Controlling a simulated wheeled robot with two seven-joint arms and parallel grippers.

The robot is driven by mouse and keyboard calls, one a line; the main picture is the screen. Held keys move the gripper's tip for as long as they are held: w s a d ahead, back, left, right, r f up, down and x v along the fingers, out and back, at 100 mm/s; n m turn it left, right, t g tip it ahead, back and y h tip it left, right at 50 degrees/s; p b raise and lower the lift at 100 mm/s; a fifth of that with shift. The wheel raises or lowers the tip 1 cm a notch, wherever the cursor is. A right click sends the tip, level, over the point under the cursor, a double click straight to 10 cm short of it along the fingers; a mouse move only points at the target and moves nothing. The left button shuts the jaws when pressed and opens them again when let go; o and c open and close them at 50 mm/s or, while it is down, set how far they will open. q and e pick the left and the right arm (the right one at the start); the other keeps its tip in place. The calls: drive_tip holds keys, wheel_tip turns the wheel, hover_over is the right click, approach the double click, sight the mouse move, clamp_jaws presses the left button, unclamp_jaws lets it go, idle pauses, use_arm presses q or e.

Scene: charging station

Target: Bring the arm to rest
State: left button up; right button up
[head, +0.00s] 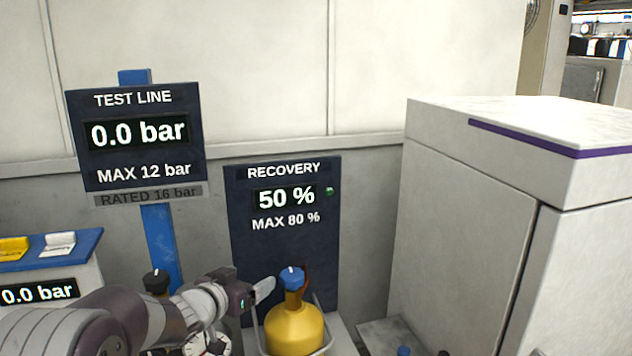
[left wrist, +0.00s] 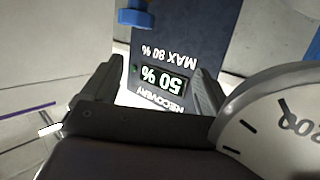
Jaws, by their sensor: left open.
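My left arm comes in from the lower left in the head view. Its gripper (head: 262,290) is beside the blue-topped valve of a yellow cylinder (head: 293,328), to the left of it. In the left wrist view the two fingers of the left gripper (left wrist: 155,85) stand apart with nothing between them. Beyond them the recovery panel (left wrist: 180,50) shows upside down. In the head view the recovery panel (head: 283,225) reads 50 %, MAX 80 %, with a small green light. My right gripper is not in view.
The test line sign (head: 135,138) reads 0.0 bar. A bench unit (head: 45,265) with yellow and white switches stands at left. A large white cabinet (head: 470,230) fills the right. A round gauge (left wrist: 275,125) is close to the gripper in the left wrist view.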

use_arm(q)
drive_tip(key=s+a+f+n+g+y, duration=0.1)
drive_tip(key=s+f+g, duration=0.3)
drive_tip(key=s, duration=0.6)
drive_tip(key=s+a+f+n+g+y, duration=0.1)
drive_tip(key=s+f+g, duration=0.3)
drive_tip(key=s, duration=0.7)
drive_tip(key=s+a+f+n+g+y, duration=0.2)
drive_tip(key=s+f+g+y, duration=0.1)
drive_tip(key=s+f, duration=0.4)
drive_tip(key=s+g, duration=0.1)
drive_tip(key=s, duration=0.2)
drive_tip(key=shift+s+a+f+y+p, duration=0.2)
drive_tip(key=shift+s+f+y+p, duration=0.1)
drive_tip(key=shift+s+f+p, duration=0.05)
